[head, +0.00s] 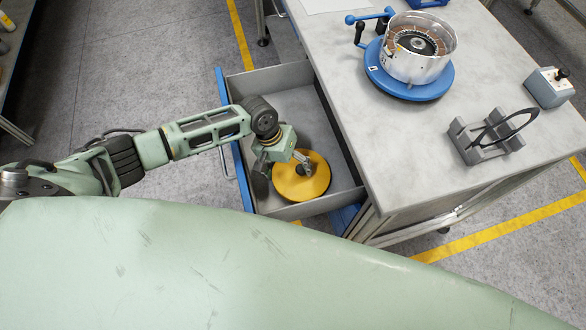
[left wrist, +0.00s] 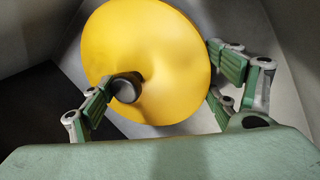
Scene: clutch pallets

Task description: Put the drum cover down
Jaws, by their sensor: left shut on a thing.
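The drum cover (head: 312,187) is a round yellow disc with a dark knob. My left gripper (head: 300,168) reaches down into the drawer from the left and is shut on the cover. In the left wrist view the yellow cover (left wrist: 150,45) fills the middle, with one finger at the dark knob (left wrist: 127,88) and the other by the disc's right edge. I cannot tell whether the cover touches the drawer floor. My right gripper is not in view.
The drawer's blue front (head: 236,150) and grey walls stand close around my left gripper. The grey workbench (head: 400,150) is right of it. On the bench are a metal drum (head: 418,68) on a blue turntable (head: 385,78), a grey stand (head: 485,150) and a control box (head: 549,87).

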